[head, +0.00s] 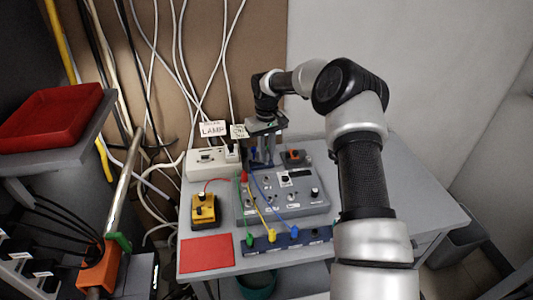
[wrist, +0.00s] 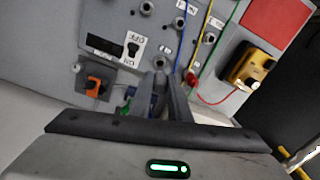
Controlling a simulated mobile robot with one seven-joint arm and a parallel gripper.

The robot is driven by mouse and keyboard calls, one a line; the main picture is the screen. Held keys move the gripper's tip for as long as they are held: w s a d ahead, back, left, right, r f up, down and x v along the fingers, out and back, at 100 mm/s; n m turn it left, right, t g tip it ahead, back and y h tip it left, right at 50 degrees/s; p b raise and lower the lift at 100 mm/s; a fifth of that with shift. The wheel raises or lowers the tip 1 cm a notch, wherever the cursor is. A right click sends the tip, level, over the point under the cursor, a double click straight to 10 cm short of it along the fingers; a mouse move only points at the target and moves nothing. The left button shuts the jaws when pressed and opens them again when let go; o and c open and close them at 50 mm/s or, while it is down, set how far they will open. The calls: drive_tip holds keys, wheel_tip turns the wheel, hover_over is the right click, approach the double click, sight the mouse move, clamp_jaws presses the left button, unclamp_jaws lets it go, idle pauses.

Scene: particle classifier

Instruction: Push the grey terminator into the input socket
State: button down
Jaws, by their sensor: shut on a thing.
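My gripper (wrist: 166,84) is shut at the far edge of the grey panel box (wrist: 100,14), its fingers pointing down. It also shows in the head view (head: 263,163). A small grey piece, which I take for the grey terminator, is between the fingertips and almost fully hidden by them. I cannot tell whether it touches a socket. The grey box (head: 318,207) has an ON/OFF switch and several round sockets. The input socket cannot be told apart; the box face at the fingertips is covered.
Green, yellow and blue leads run from the box to a blue strip (head: 300,239). A small orange-topped device (head: 293,156) is close by on the right in the head view. A yellow box (head: 205,210), red mat (head: 207,254) and cream LAMP unit (head: 207,163) are on the left.

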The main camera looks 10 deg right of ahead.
sight(266, 164)
drive_tip(key=shift+f+b, duration=1.7)
drive_tip(key=shift+f, duration=1.2)
drive_tip(key=shift+f+b, duration=1.2)
drive_tip(key=shift+f, duration=0.35)
drive_tip(key=c, duration=1.6)
unclamp_jaws()
wheel_tip(266, 164, up, 18)
drive_tip(key=shift+f+p, duration=0.25)
drive_tip(key=shift+p, duration=0.1)
